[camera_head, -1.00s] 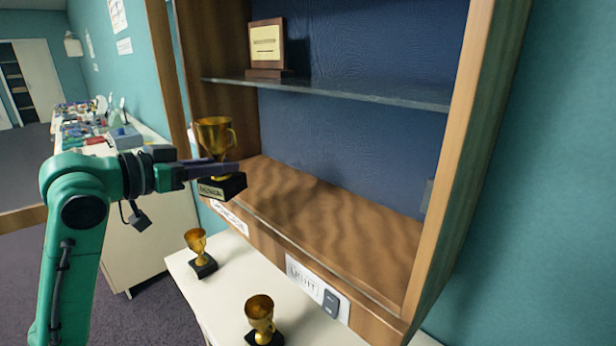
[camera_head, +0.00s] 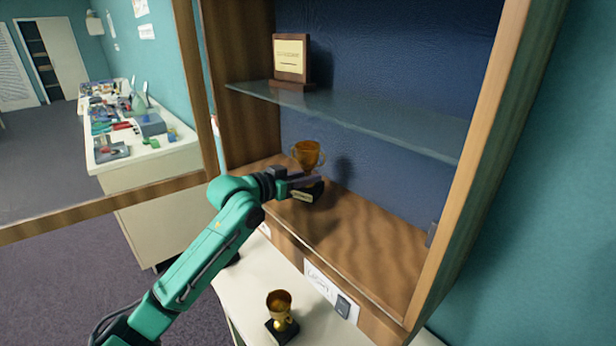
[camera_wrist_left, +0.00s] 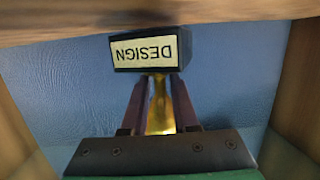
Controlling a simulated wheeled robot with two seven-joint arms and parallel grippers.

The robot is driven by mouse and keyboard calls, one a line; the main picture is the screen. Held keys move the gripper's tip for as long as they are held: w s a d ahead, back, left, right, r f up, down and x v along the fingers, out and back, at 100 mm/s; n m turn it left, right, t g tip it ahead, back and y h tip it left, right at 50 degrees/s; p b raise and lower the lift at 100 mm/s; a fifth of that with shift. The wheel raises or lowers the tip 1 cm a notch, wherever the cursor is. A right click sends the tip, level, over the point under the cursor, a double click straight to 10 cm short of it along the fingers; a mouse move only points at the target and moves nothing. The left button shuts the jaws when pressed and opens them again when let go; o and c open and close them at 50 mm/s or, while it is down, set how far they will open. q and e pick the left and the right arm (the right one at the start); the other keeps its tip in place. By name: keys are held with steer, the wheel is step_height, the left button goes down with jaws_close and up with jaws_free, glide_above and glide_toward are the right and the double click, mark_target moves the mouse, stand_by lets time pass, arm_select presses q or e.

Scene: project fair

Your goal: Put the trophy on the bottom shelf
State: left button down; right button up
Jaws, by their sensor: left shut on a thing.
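A gold trophy (camera_head: 307,156) with two handles and a dark base is inside the cabinet, over the left part of the wooden bottom shelf (camera_head: 350,236). My left gripper (camera_head: 308,183) is shut on it, with the fingers at its stem just above the base. In the left wrist view the trophy base (camera_wrist_left: 151,50) carries a label reading DESIGN, upside down, and the gripper fingers (camera_wrist_left: 158,85) lie on both sides of the gold stem. I cannot tell whether the base touches the shelf. My right gripper is not in view.
A glass shelf (camera_head: 350,112) above holds a wooden plaque (camera_head: 291,60). Another gold trophy (camera_head: 281,312) stands on the white counter (camera_head: 243,288) below. The cabinet's right side (camera_head: 470,170) bounds the space. The bottom shelf's right part is clear.

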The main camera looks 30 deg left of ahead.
arm_select(q)
steer(key=shift+f+p, duration=0.25)
steer(key=shift+p, duration=0.25)
steer(key=shift+w+f, duration=0.15)
steer(key=shift+f, duration=0.15)
steer(key=shift+f+b, duration=0.25)
steer(key=shift+b, duration=0.05)
steer(key=c, duration=0.7)
jaws_free()
steer(key=shift+r, duration=0.15)
steer(key=shift+s, duration=0.25)
steer(key=b+v, duration=0.4)
steer(key=v, duration=0.7)
steer(key=shift+s+r, duration=0.15)
steer(key=shift+s, duration=0.1)
